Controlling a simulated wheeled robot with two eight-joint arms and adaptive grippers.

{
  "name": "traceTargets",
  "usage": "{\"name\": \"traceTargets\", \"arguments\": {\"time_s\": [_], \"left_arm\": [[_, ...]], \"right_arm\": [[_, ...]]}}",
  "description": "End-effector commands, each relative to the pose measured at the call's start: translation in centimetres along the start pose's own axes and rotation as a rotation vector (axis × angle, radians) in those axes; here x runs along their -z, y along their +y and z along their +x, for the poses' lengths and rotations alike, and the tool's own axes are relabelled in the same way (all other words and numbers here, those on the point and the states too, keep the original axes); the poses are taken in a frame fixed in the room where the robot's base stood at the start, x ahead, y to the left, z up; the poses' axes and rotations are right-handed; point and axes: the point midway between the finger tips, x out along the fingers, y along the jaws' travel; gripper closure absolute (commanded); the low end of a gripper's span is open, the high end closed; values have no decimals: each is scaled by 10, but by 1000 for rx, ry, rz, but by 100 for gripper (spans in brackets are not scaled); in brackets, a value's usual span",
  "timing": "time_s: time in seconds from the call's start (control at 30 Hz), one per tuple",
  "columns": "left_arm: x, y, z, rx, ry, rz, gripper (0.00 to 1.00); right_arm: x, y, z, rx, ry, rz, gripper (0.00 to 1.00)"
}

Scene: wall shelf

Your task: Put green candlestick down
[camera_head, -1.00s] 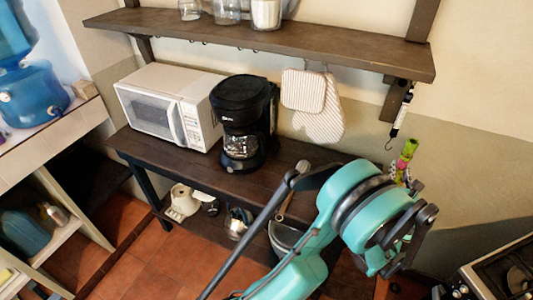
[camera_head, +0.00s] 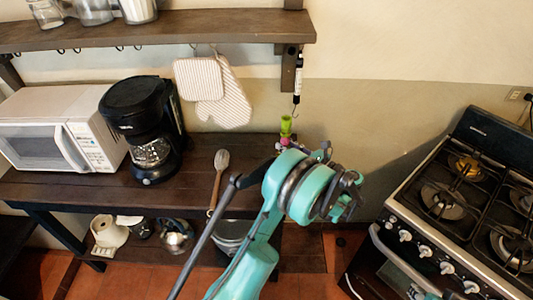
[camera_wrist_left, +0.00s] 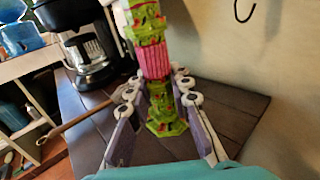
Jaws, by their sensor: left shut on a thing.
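The green candlestick with a pink middle section (camera_wrist_left: 153,62) stands upright between the fingers of my left gripper (camera_wrist_left: 157,92) in the left wrist view. Its green foot shows below the fingers, over the dark wooden table (camera_wrist_left: 240,100); I cannot tell whether it touches the wood. In the head view only the candlestick's green top (camera_head: 286,126) shows clearly, above the right end of the table (camera_head: 60,190). My left gripper (camera_head: 318,153) and teal arm hide the rest.
A black coffee maker (camera_head: 143,120) and white microwave (camera_head: 60,130) stand on the table. A wooden spoon (camera_head: 218,178) lies left of my arm. A stove (camera_head: 455,200) stands at right.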

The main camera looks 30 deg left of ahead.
Motion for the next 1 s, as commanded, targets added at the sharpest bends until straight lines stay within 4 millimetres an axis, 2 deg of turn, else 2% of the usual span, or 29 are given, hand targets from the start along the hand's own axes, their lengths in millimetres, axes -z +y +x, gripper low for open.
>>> {"name": "traceTargets", "arguments": {"time_s": [0.03, 0.2, 0.33, 0.5, 0.73, 1.0], "left_arm": [[12, -3, 13, -5, -1, 0, 100], [34, -13, 49, -3, -1, 0, 100], [42, -19, 64, -1, -1, 0, 100], [49, -21, 70, 1, -1, 0, 100], [83, -20, 69, 1, -1, 0, 100], [83, -20, 69, 1, -1, 0, 100]], "right_arm": [[-5, 0, 7, 0, 0, 0, 60], [-12, 0, 17, 0, 0, 0, 60], [-15, 0, 21, 0, 0, 0, 60], [-17, 0, 24, 0, 0, 0, 60], [-28, 0, 38, 0, 0, 0, 60], [-27, 0, 37, 0, 0, 0, 60]]}}
